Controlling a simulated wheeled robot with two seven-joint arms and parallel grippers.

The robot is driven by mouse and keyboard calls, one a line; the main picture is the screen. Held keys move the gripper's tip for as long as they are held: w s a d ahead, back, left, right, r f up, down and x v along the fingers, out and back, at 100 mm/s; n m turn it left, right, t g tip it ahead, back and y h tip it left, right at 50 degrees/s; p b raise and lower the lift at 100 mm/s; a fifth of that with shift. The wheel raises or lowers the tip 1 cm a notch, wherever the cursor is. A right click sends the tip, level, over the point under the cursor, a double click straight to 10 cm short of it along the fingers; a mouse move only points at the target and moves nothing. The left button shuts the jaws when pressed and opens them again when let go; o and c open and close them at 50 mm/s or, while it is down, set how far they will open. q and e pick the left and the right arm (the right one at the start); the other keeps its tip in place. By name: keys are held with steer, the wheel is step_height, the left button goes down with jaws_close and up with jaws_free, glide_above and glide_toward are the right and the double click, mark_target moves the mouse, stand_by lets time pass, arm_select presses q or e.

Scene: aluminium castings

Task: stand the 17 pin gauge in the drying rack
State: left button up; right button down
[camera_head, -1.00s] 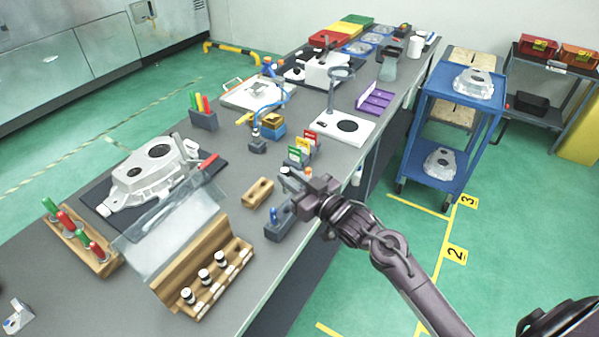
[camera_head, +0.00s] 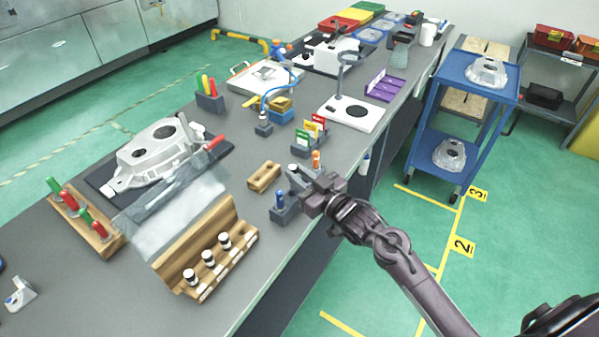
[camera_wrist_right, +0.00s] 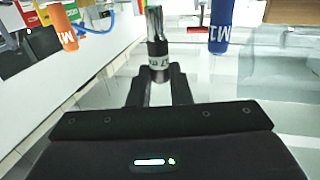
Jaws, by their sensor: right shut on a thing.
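My right gripper (camera_head: 308,190) is shut on a short metal pin gauge (camera_wrist_right: 155,40). In the right wrist view the pin stands upright between the fingers, with a shiny top and a white band that seems to read 17. In the head view the gripper is over the grey block (camera_head: 285,216) near the bench's right edge, hiding part of it. A blue-handled gauge (camera_head: 280,200) and an orange-handled gauge (camera_head: 316,160) show on either side of the pin. The pin's lower end is hidden. I cannot tell for certain which holder is the drying rack. My left gripper is not in view.
A small wooden block (camera_head: 264,177) lies left of the gripper. A wooden case (camera_head: 212,232) with several black-and-white gauges is nearer. A grey card holder (camera_head: 310,138) stands behind. A casting (camera_head: 150,150) lies on a dark mat. A blue cart (camera_head: 437,110) is at the right.

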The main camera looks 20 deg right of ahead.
mark_target(295, 188)
steer(key=shift+f, duration=0.35)
steer(key=shift+p, duration=0.55)
stand_by(1.4)
steer(key=shift+f+b, duration=1.75)
steer(key=shift+f, duration=0.75)
steer(key=c, duration=1.3)
jaws_free()
steer(key=shift+o, duration=0.2)
steer(key=shift+s+d+f, duration=0.15)
steer(key=shift+s, duration=0.35)
steer(key=b+v, duration=0.1)
steer(key=v, duration=0.6)
steer(key=shift+w, duration=0.1)
